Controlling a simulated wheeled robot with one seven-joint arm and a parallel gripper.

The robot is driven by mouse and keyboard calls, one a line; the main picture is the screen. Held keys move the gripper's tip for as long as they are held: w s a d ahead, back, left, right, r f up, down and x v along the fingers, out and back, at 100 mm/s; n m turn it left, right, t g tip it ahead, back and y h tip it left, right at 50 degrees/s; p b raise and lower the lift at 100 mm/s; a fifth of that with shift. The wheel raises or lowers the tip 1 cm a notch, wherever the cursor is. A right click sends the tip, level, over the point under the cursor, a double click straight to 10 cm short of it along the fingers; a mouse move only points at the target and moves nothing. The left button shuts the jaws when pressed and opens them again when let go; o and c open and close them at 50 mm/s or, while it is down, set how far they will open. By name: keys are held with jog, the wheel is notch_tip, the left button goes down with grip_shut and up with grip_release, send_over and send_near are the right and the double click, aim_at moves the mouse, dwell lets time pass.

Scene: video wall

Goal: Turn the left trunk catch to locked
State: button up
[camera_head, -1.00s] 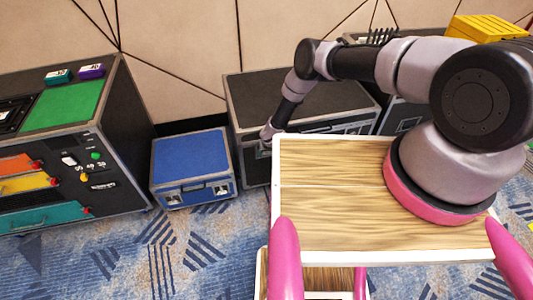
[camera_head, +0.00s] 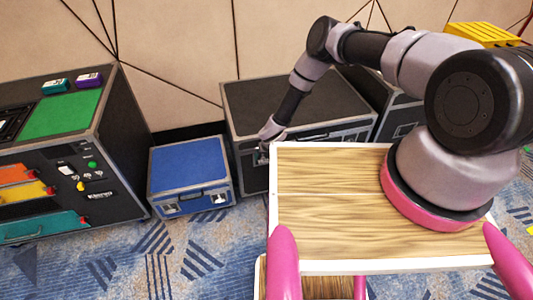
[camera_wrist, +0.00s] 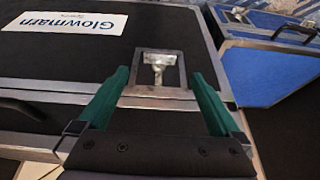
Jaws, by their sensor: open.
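The black trunk (camera_head: 300,101) with grey metal edges stands against the wall. Its left catch (camera_wrist: 157,68), a T-shaped metal piece in a square metal plate, shows in the wrist view. The handle's stem lines up roughly with my gripper's pointing direction. My gripper (camera_wrist: 160,75) is open, with one green finger on each side of the catch plate; I cannot tell whether they touch it. In the head view my gripper is at the left of the trunk's front and largely hides the catch.
A blue case (camera_head: 190,164) stands on the carpet just left of the trunk; it also shows in the wrist view (camera_wrist: 262,70). A black console (camera_head: 118,140) with coloured drawers is at far left. A white-edged wooden top (camera_head: 330,215) fills the front.

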jog(key=v, duration=0.3)
jog(key=shift+s+r, duration=0.15)
jog(key=shift+r, duration=0.2)
